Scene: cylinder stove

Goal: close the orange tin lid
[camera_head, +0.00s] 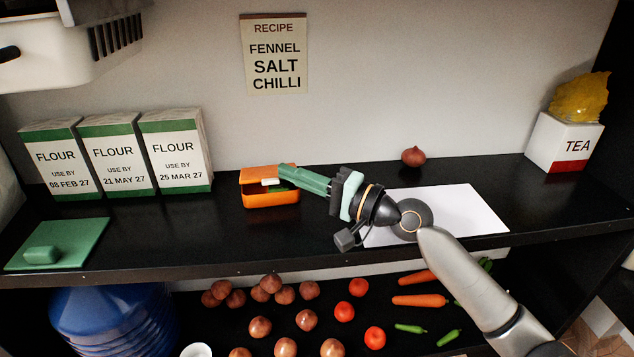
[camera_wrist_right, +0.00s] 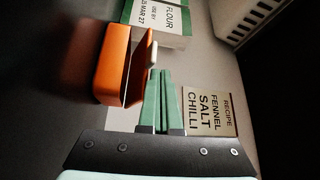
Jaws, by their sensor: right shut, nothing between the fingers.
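The orange tin (camera_head: 270,195) stands on the black shelf, left of the middle. Its lid (camera_head: 262,173) is partly raised, with a dark gap between lid and body. In the right wrist view the orange tin (camera_wrist_right: 109,70) shows turned on its side, with its opening facing the fingers. My right gripper (camera_head: 283,176) is shut and empty, its green fingers reaching from the right to the lid's edge. In the wrist view the right gripper's tips (camera_wrist_right: 160,74) are beside a small white piece on the lid (camera_wrist_right: 153,54). I cannot tell whether they touch. My left gripper is not in view.
Several flour boxes (camera_head: 122,153) stand left of the tin. A green board (camera_head: 57,244) lies at the front left. A white sheet (camera_head: 468,208) lies under my right arm, with an onion (camera_head: 413,156) behind it. A tea box (camera_head: 562,144) stands far right. Vegetables lie on the lower shelf.

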